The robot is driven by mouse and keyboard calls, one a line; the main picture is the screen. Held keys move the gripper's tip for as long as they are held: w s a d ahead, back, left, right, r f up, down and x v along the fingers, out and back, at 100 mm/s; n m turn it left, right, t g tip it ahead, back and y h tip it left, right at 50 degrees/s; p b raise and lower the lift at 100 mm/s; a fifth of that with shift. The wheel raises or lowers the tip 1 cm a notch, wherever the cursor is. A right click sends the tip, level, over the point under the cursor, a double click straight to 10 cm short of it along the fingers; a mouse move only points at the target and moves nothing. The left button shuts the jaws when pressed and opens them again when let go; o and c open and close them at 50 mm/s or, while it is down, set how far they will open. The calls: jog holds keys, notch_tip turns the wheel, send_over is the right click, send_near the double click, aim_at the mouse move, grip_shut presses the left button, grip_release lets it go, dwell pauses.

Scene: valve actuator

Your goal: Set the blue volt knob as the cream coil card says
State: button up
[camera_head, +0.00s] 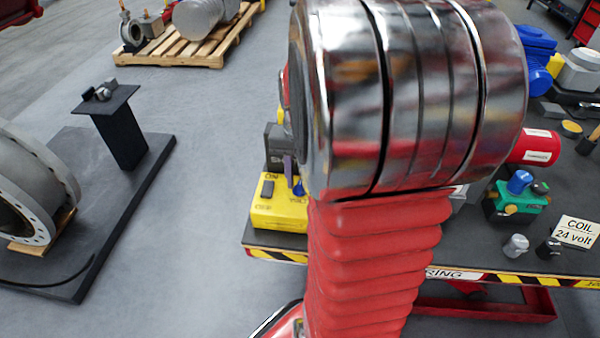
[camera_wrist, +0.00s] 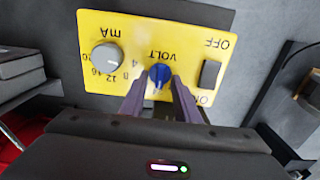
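The cream coil card (camera_head: 576,233) reads "COIL 24 volt" and stands at the right of the bench in the head view. The blue volt knob (camera_wrist: 160,75) is on the yellow box (camera_wrist: 100,25), which appears upside down in the wrist view. The knob also shows small in the head view (camera_head: 299,188), on the yellow box (camera_head: 280,213). My gripper (camera_wrist: 159,80) has its two purple fingers on either side of the knob, with what look like narrow gaps. The knob's pointer setting is too small to read, and the scale beside it is partly hidden.
A grey mA knob (camera_wrist: 106,57) and a black OFF/ON switch (camera_wrist: 210,73) flank the volt knob. A green box (camera_head: 515,196) with another blue knob and small loose grey and black knobs lie on the bench. My arm hides the bench's middle.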

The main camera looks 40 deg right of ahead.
notch_tip(320, 180, up, 14)
dwell(0.6)
jog(key=shift+w+f, duration=0.1)
jog(key=shift+f, duration=0.05)
dwell(0.4)
jog(key=s+a+n+t, duration=0.1)
jog(key=a+n+t, duration=0.1)
jog(key=a, duration=0.6)
jog(key=s+a+f+n+t, duration=0.1)
jog(key=s+a+n, duration=0.1)
jog(key=a+n, duration=0.3)
jog(key=s+a+n+t, duration=0.2)
jog(key=a+n, duration=0.1)
jog(key=a, duration=0.8)
jog(key=shift+a+f+t, duration=0.15)
jog(key=shift+f+t, duration=0.15)
